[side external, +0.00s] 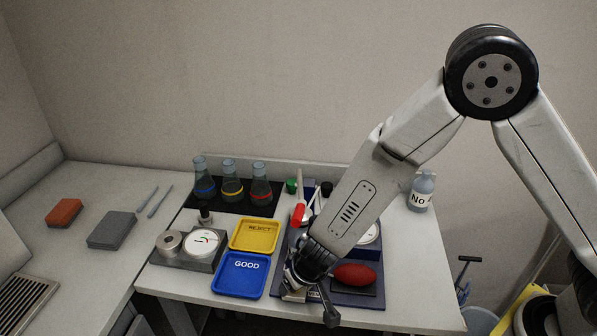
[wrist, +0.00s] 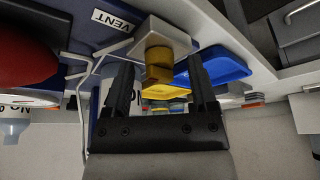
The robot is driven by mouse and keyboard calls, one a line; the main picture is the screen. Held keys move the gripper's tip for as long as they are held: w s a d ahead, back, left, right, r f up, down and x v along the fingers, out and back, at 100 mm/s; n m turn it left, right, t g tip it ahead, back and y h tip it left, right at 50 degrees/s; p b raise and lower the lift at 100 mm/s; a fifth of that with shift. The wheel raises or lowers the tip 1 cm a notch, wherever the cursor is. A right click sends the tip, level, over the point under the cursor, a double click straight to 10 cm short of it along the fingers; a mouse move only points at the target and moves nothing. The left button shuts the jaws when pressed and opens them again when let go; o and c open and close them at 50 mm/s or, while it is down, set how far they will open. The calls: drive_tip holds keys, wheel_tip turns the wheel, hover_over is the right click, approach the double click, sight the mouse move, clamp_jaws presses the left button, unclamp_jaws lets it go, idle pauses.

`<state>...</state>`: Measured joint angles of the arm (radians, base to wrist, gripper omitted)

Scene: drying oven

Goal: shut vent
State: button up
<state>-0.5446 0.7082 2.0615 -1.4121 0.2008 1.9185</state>
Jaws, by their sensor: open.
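The vent valve shows in the wrist view as a pale block (wrist: 165,32) with a brass knob (wrist: 158,66), beside a white label (wrist: 113,20) reading VENT. My gripper (wrist: 163,68) is open, its two black fingers on either side of the knob in that picture. I see no clear contact between the fingers and the knob. In the side view my gripper (side external: 310,296) is low at the front of the dark blue panel (side external: 365,299). It hides most of the valve there, and the knob's turn position cannot be told.
A red bulb (side external: 355,274) lies right of my gripper. Blue GOOD (side external: 240,288) and yellow REJECT (side external: 254,248) trays lie to its left. Several flasks (side external: 231,190) stand behind, and a bottle (side external: 421,192) stands at the right. A bent wire (wrist: 84,80) runs near the left finger.

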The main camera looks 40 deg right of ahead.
drive_tip(key=shift+c, duration=0.2)
clamp_jaws()
drive_tip(key=shift+w+d+n+y, duration=0.15)
drive_tip(key=shift+n+y, duration=0.45)
drive_tip(key=shift+n, duration=0.9)
drive_tip(key=shift+o, duration=0.2)
unclamp_jaws()
drive_tip(key=shift+s+r, duration=0.2)
drive_tip(key=v, duration=0.7)
idle(1.1)
